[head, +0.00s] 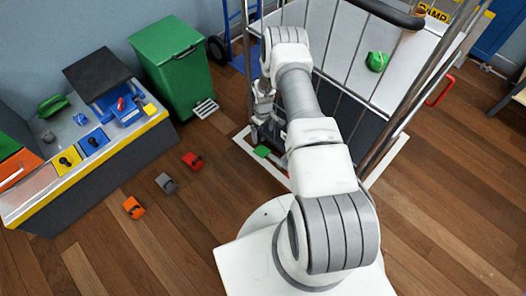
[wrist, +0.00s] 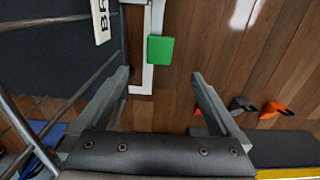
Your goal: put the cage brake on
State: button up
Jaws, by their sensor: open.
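The cage (head: 351,42) is a tall metal-barred trolley standing in a white floor outline. A green pedal (head: 262,151), which I take to be the cage brake, sits low at its near left corner. I cannot tell whether the pedal is up or down. My gripper (wrist: 160,76) is open and empty, pointing down, with the pedal roughly centred beyond its fingertips and apart from them. It also shows in the head view (head: 263,115), above the pedal.
Red (head: 192,160), grey (head: 166,183) and orange (head: 133,208) wedge-like blocks lie on the wood floor at the left. A workbench (head: 85,150) and a green bin (head: 172,65) stand beyond. A round green object (head: 376,61) is at the cage.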

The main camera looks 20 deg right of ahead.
aim_at(263, 151)
notch_tip(263, 151, down, 14)
jog(key=b, duration=0.5)
jog(key=shift+f, duration=0.2)
grip_shut()
